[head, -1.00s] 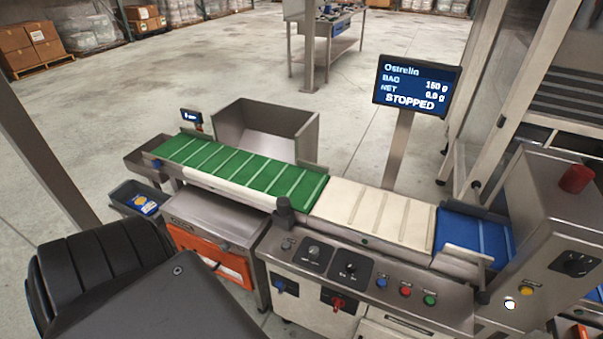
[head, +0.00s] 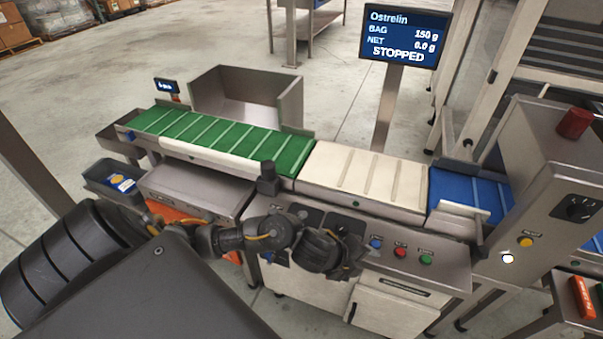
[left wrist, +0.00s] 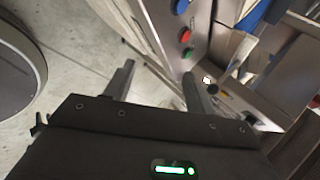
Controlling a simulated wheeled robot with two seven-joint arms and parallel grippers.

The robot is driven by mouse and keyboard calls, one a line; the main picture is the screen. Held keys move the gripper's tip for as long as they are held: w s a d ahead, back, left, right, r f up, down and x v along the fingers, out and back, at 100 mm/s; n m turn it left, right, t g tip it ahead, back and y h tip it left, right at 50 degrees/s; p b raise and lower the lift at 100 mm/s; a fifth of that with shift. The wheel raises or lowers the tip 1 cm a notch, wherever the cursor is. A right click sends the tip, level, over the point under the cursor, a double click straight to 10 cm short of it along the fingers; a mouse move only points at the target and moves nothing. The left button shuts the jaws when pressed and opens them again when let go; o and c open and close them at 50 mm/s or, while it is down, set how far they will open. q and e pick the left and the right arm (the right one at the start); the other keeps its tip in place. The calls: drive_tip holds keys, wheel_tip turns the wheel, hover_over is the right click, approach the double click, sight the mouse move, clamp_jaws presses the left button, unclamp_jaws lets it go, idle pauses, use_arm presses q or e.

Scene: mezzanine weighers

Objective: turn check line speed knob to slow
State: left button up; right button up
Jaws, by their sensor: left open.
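The check line's sloped control panel (head: 447,262) is in the middle of the head view. Two black knob plates are on its left part; the left plate (head: 306,214) and right plate (head: 345,222) show only partly. My left arm and gripper hide their knobs, so I cannot see a pointer or read a speed label. My left gripper (head: 352,262) is over the front of the panel, left of its buttons. In the left wrist view its open, empty fingers (left wrist: 158,72) point toward the floor and panel edge. My right gripper is not in view.
Blue (head: 376,243), red (head: 400,251) and green (head: 426,259) buttons sit right of my gripper. A dark post (head: 267,178) stands at the panel's back left. A cabinet (head: 545,165) with another knob (head: 579,208) stands right. The screen (head: 404,36) reads STOPPED.

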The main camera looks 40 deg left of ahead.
use_arm(q)
drive_tip(key=w+a+r+m, duration=0.1)
drive_tip(key=w+a+m, duration=0.1)
drive_tip(key=a+m, duration=0.25)
drive_tip(key=m+g+y, duration=0.3)
drive_tip(key=m+y, duration=0.2)
drive_tip(key=m, duration=0.3)
approach(302, 215)
drive_tip(key=b+x, duration=0.2)
drive_tip(key=x, duration=0.6)
drive_tip(key=shift+w+f, duration=0.15)
drive_tip(key=shift+f, duration=0.2)
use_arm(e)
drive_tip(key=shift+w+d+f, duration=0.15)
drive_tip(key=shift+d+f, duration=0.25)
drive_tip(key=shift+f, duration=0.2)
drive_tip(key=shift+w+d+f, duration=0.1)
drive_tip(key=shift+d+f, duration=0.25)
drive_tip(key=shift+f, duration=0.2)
use_arm(q)
drive_tip(key=shift+c, duration=0.4)
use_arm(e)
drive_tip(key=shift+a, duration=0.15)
